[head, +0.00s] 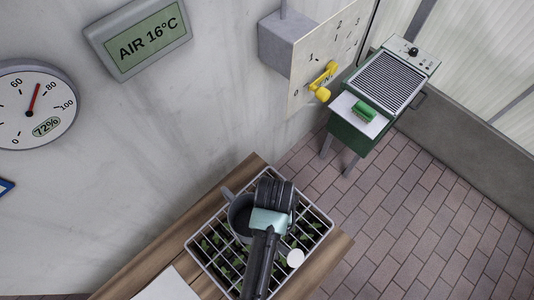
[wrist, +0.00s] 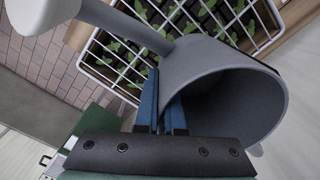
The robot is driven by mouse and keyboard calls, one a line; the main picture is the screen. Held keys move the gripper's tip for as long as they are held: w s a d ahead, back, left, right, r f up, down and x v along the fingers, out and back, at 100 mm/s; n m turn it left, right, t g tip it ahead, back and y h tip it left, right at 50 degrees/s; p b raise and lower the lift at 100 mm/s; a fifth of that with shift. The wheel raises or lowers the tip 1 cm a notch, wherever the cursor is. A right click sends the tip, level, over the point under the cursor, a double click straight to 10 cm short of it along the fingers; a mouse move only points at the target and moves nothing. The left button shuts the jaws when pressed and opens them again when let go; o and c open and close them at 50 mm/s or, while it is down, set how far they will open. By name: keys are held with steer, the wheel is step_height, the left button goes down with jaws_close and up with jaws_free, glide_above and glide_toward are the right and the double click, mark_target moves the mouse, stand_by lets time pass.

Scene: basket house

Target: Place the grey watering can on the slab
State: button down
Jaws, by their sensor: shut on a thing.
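The grey watering can (head: 240,216) is above the wire crate on the wooden bench, partly hidden by my arm and gripper (head: 268,218) in the head view. Its pale round spout head (head: 295,258) shows on the right of my arm. In the wrist view the can (wrist: 205,62) lies with its wide dark opening at the right and its spout running to the upper left. My gripper's blue fingers (wrist: 160,112) are shut on the can's wall near the rim. A flat pale piece (head: 168,286), which looks like the slab, lies on the bench at bottom left, cut by the frame edge.
The white wire crate (head: 205,268) holds several green seedlings under the can. A green heater (head: 388,82) with a pale shelf carrying a green object (head: 364,112) stands back right. A yellow-handled wall switch (head: 323,80) is beside it. The brick floor at right is clear.

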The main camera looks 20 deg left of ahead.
steer(key=shift+f, duration=3.35)
steer(key=shift+f, duration=0.15)
steer(key=c, duration=1)
jaws_free()
